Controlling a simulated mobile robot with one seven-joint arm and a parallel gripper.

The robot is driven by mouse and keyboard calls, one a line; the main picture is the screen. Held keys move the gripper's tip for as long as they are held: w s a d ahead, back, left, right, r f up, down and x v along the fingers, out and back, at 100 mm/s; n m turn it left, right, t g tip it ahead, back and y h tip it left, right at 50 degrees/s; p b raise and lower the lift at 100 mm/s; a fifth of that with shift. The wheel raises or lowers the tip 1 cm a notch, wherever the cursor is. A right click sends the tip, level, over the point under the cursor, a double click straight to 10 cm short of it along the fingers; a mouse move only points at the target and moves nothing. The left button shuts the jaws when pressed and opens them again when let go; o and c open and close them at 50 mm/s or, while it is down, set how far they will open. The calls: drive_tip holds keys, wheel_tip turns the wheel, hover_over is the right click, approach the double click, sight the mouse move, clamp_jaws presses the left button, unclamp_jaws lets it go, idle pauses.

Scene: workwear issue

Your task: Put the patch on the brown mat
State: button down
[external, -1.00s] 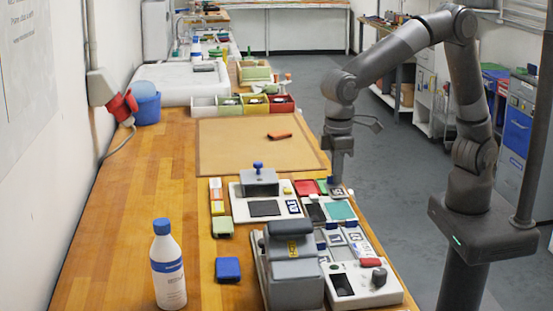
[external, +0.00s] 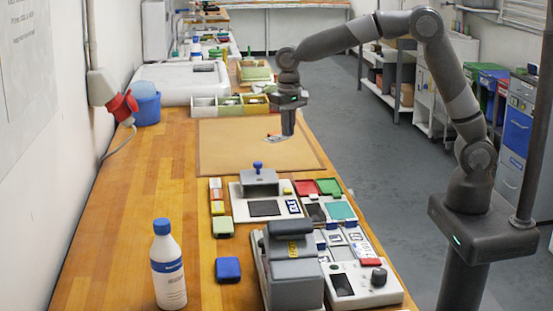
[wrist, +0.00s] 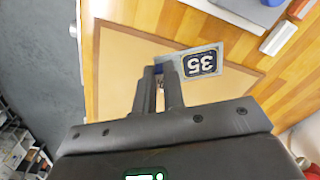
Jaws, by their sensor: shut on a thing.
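The patch (wrist: 202,62) is a grey strip with a dark label reading 35, upside down in the wrist view. My gripper (wrist: 166,72) is shut on one end of it. In the external view my gripper (external: 288,132) points down over the right part of the brown mat (external: 225,155), with the patch (external: 276,139) at its tips. The mat also shows in the wrist view (wrist: 115,65), below the patch. I cannot tell whether the patch touches the mat.
A divided box (external: 230,106) stands behind the mat. A stamp station (external: 258,182) and a press (external: 292,262) stand in front of it. A white bottle (external: 168,270) and a blue block (external: 228,269) are at the near left. The mat's left half is clear.

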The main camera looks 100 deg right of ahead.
drive_tip(key=s+d+m, duration=0.3)
drive_tip(key=s+d, duration=0.1)
drive_tip(key=d, duration=0.6)
drive_tip(key=s+d+m, duration=0.3)
drive_tip(key=d+m, duration=0.1)
drive_tip(key=d, duration=0.6)
hover_over(274, 155)
wheel_tip(274, 155, down, 7)
drive_tip(key=shift+w+a+f, duration=0.1)
drive_tip(key=shift+a, duration=0.05)
drive_tip(key=shift+f, duration=1.95)
drive_tip(key=c, duration=1.5)
unclamp_jaws()
drive_tip(key=shift+f, duration=0.15)
